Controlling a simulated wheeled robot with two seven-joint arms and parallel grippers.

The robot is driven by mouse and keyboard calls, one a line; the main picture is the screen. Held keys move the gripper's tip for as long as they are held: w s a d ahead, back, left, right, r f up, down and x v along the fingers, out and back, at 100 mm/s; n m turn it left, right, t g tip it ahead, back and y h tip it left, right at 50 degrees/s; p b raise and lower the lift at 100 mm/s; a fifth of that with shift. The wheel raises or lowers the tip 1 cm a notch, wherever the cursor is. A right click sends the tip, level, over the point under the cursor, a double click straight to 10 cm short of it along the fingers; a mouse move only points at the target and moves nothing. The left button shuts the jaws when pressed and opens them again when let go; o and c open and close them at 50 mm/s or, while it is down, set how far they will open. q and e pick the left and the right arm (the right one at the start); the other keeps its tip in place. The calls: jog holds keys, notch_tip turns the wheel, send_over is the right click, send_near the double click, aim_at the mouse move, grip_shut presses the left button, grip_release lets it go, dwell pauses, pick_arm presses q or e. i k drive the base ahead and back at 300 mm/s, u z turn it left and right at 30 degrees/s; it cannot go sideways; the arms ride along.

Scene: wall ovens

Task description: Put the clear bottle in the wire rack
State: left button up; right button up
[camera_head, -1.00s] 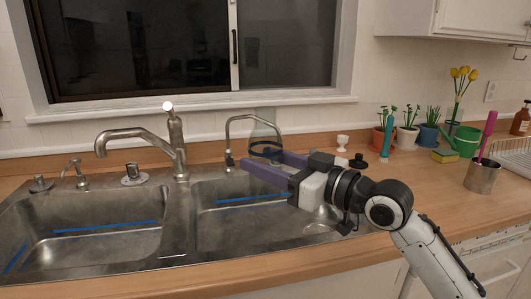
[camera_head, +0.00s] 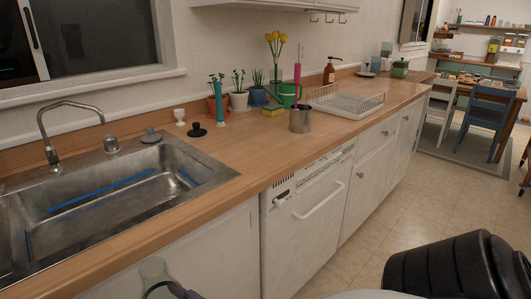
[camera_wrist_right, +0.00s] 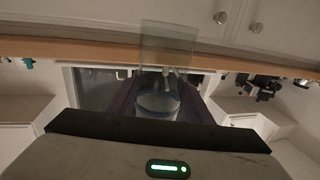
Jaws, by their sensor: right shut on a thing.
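The clear bottle (camera_head: 152,268) shows at the bottom edge of the head view, in front of the counter's cabinet fronts. My right gripper (camera_head: 172,291) is shut on it; only a bit of its purple fingers shows there. In the right wrist view the bottle (camera_wrist_right: 166,42) sits between the two purple fingers of the gripper (camera_wrist_right: 158,98). The white wire rack (camera_head: 346,107) stands on the counter right of the metal cup, and it looks empty. My left gripper is not in view.
A metal cup with a pink-handled tool (camera_head: 300,119) stands just left of the rack. Potted plants (camera_head: 238,100), a green watering can (camera_head: 287,94) and a soap bottle (camera_head: 329,74) line the back. The sink (camera_head: 110,185) is at left.

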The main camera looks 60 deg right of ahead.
aim_at(347, 107)
jog(key=u, duration=2.5)
jog(key=k, duration=2.7)
jog(key=z, duration=3.1)
